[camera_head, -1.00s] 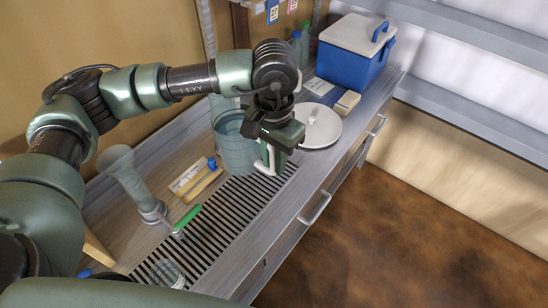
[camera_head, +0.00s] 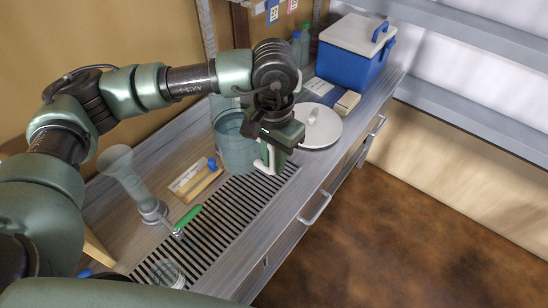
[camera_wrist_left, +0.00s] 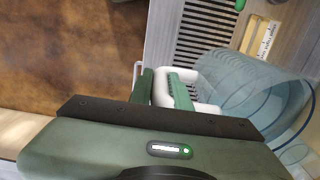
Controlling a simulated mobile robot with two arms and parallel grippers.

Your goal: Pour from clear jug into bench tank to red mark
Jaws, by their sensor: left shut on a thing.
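A clear, blue-tinted round jug (camera_head: 236,152) stands on the bench beside the slatted grate, and its large clear wall fills the right of the left wrist view (camera_wrist_left: 258,92). My left gripper (camera_head: 270,158) is shut on its white handle (camera_wrist_left: 208,92), on the jug's near right side. The jug looks upright. Another clear vessel shape (camera_head: 220,103) shows just behind it, partly hidden by my arm; I cannot tell whether it is the bench tank. No red mark can be made out. My right gripper is not in view.
A round white lid (camera_head: 318,126) lies right of the gripper. A clear funnel-like vessel (camera_head: 124,172), green-handled item (camera_head: 188,216) and small clear jar (camera_head: 167,273) are to the left. A blue cooler (camera_head: 352,62) stands at the back. The middle of the grate (camera_head: 232,212) is clear.

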